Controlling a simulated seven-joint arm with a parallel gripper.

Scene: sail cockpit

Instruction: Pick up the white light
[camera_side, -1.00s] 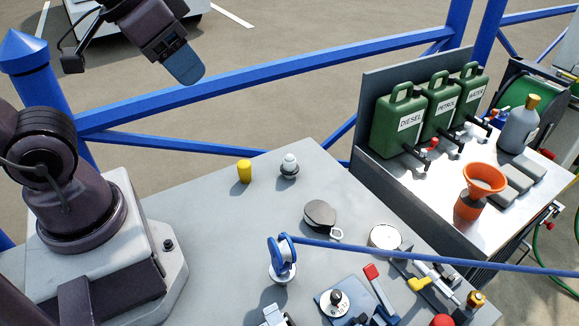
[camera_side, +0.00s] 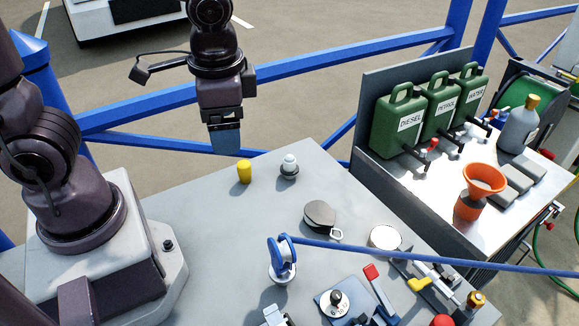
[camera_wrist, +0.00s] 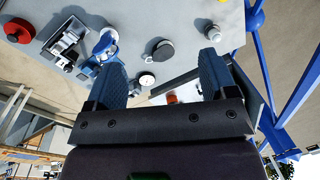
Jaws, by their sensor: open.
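The white light (camera_side: 289,165) is a small white dome on a grey base, standing upright near the back edge of the grey table (camera_side: 200,222). In the wrist view the light (camera_wrist: 214,33) shows near the tip of the right finger. My gripper (camera_side: 226,143) points down, above and to the left of the light in the side view, apart from it. In the wrist view my gripper (camera_wrist: 162,62) has its two blue fingers wide apart with nothing between them.
A yellow peg (camera_side: 244,172) stands just left of the light. A black round block (camera_side: 320,214), a blue winch (camera_side: 282,258) with a blue bar and a white disc (camera_side: 384,237) lie nearer the front. Blue railing (camera_side: 290,77) runs behind the table.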

